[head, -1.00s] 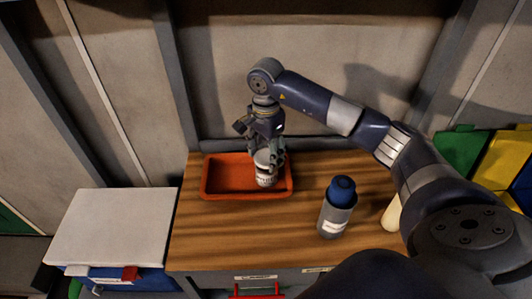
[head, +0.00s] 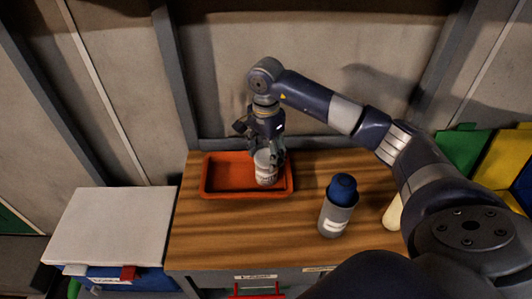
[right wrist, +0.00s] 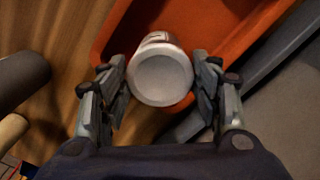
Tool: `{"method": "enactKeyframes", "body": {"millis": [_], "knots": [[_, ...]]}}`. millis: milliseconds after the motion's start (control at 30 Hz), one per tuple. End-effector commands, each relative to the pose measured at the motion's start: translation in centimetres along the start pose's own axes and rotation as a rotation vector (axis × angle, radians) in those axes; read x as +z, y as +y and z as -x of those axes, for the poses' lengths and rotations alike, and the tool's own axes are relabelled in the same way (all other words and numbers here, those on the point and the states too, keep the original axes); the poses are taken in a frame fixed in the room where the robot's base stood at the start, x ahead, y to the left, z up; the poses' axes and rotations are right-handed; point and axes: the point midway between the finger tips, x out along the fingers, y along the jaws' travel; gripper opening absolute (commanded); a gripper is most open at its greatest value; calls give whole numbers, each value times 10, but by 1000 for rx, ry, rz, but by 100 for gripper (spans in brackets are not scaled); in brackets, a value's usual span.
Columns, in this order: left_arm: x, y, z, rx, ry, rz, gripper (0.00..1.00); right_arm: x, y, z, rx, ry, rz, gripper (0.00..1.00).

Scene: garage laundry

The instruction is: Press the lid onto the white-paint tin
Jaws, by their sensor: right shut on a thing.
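The white tin (head: 266,176) stands upright at the right end of the orange tray (head: 222,192), with a printed label on its side. My right gripper (head: 268,153) points down over it, with its fingers at the tin's upper part. In the right wrist view the tin's round, pale top (right wrist: 160,79) sits between the two fingers of my right gripper (right wrist: 160,75), which are shut on it. I cannot tell whether that top is a separate lid or how firmly it is seated. My left gripper is not in view.
A grey bottle with a blue cap (head: 338,207) stands on the wooden worktop (head: 230,238), right of the tray. A white-topped box (head: 108,226) is at the left. The worktop in front of the tray is clear.

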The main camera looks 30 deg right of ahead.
Motion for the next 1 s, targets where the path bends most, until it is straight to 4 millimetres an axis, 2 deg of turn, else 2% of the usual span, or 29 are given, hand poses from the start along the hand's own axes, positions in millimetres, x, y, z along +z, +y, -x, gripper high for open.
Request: {"method": "enactKeyframes", "body": {"millis": [1000], "knots": [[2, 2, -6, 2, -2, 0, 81, 0, 0, -4, -1, 0, 0, 47]]}}
